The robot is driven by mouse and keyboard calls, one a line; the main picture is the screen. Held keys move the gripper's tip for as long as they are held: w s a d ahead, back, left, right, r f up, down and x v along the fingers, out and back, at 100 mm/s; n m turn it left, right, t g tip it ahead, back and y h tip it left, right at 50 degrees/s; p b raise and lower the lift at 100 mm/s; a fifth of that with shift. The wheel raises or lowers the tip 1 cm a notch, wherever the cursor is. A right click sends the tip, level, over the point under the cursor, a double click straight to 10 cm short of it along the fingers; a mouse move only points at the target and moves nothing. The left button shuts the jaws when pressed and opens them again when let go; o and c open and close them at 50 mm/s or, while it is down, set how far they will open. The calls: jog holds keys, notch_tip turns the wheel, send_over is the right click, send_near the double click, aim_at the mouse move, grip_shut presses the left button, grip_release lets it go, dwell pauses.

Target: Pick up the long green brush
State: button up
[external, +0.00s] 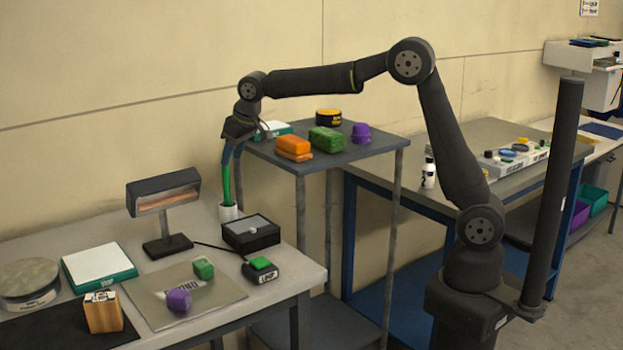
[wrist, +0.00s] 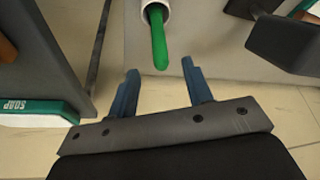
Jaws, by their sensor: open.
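The long green brush (external: 226,185) stands upright in a white cup (external: 228,213) at the back right corner of the left table. In the wrist view the brush (wrist: 158,40) points from the cup (wrist: 150,14) toward my gripper (wrist: 159,68). My gripper also shows in the external view (external: 231,155), over the cup, pointing down. Its two blue fingers are open, and the brush's free end appears between their tips with a gap on each side. I cannot tell the exact depth between them. The brush's lower end is hidden in the cup.
A black box (external: 250,232) stands close beside the cup. A lamp (external: 164,205) stands to the left. A grey stand (external: 350,160) with orange, green and purple items and a SOAP box (wrist: 40,110) is close to my gripper.

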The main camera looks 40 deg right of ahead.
send_over(226, 201)
jog(key=w, duration=0.1)
jog(key=f, duration=0.9)
jog(key=shift+d+f, duration=0.1)
jog(key=shift+d, duration=0.2)
grip_shut()
